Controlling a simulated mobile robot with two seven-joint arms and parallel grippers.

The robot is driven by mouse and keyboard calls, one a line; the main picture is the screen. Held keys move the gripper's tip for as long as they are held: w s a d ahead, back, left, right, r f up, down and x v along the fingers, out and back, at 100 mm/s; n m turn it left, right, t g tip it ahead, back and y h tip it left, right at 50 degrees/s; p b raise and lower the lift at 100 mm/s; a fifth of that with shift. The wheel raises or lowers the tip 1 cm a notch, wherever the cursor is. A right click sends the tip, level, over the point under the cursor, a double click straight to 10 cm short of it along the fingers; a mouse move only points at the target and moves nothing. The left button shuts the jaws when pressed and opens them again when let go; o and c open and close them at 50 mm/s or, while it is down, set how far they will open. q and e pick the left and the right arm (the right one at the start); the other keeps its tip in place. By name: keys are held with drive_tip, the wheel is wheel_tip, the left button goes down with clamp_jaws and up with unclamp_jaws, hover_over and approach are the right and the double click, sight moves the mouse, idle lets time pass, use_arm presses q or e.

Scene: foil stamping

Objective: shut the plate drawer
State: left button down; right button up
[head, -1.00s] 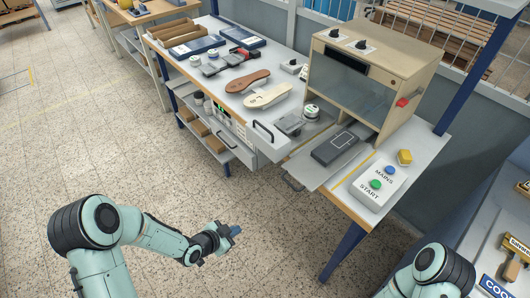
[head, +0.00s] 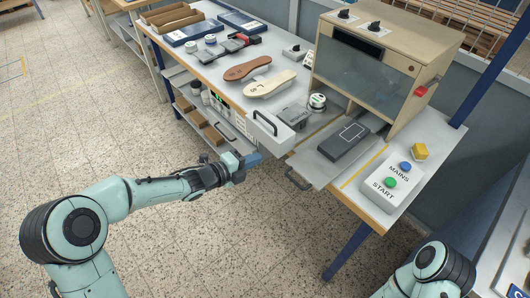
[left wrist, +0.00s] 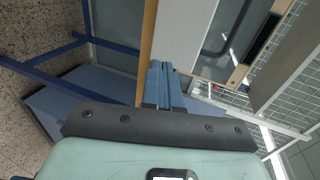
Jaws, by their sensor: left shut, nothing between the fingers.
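The plate drawer (head: 268,136) stands pulled out from the bench front, its white front and dark bar handle facing the aisle. A grey block (head: 294,116) shows behind its front. My left gripper (head: 252,160) is shut and empty, with its blue fingertips just in front of and below the drawer front in the head view; I cannot tell whether they touch. In the left wrist view the shut fingers (left wrist: 164,84) point at a pale panel (left wrist: 190,32) with a dark handle beside a wooden edge. My right arm shows at the lower right, but its gripper is out of view.
Right of the drawer, a metal slide tray (head: 312,168) with its own handle sticks out under the press cabinet (head: 365,75), carrying a dark block (head: 344,140). A START and MAINS box (head: 388,186) sits at the bench's right. The floor before the bench is clear.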

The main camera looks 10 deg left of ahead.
sight(273, 149)
use_arm(q)
drive_tip(key=shift+r+x, duration=0.25)
drive_tip(key=shift+x, duration=0.9)
drive_tip(key=shift+r+x, duration=0.25)
drive_tip(key=shift+x, duration=0.95)
use_arm(e)
drive_tip(key=shift+r, duration=0.2)
use_arm(q)
drive_tip(key=shift+w+d, duration=0.1)
drive_tip(key=shift+w, duration=0.05)
